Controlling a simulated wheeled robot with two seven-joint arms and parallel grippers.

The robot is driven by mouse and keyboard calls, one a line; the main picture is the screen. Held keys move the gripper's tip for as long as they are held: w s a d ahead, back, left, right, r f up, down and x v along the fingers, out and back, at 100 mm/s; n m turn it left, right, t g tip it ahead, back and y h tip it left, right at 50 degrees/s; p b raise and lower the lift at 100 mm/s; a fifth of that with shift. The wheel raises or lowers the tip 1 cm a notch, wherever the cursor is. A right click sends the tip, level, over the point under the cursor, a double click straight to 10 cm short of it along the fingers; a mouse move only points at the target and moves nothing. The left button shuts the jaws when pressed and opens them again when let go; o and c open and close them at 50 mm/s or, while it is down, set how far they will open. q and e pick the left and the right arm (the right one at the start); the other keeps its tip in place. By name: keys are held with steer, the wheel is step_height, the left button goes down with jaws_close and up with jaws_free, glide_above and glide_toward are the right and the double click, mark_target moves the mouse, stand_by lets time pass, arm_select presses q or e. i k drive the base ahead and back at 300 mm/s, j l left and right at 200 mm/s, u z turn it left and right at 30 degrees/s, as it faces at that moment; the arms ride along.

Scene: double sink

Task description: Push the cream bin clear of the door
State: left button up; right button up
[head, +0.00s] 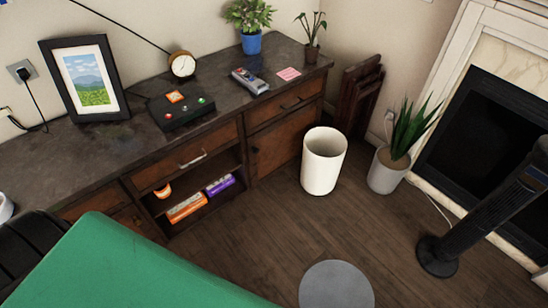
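The cream bin (320,178) is a tall, open-topped, empty-looking round bin. It stands upright on the wooden floor, close in front of the right end of the low cabinet. The brown cabinet door (277,146), with a small dark knob, is just left of the bin and looks shut. The bin hides part of the door's right side; I cannot tell whether they touch. Neither of my grippers shows in the head view.
A potted plant (388,173) stands right of the bin, with dark folded panels (358,97) behind. A black tower fan (480,215) stands at the right. A grey disc (335,287) and a green surface (110,265) are in front. Floor between is clear.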

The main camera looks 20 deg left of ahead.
mark_target(324, 148)
steer(key=u, duration=0.3)
steer(key=i+l, duration=0.4)
steer(key=i, duration=0.15)
steer(key=i+l, duration=0.35)
steer(key=i, duration=0.2)
steer(key=i+l+u, duration=0.2)
steer(key=u, duration=1.45)
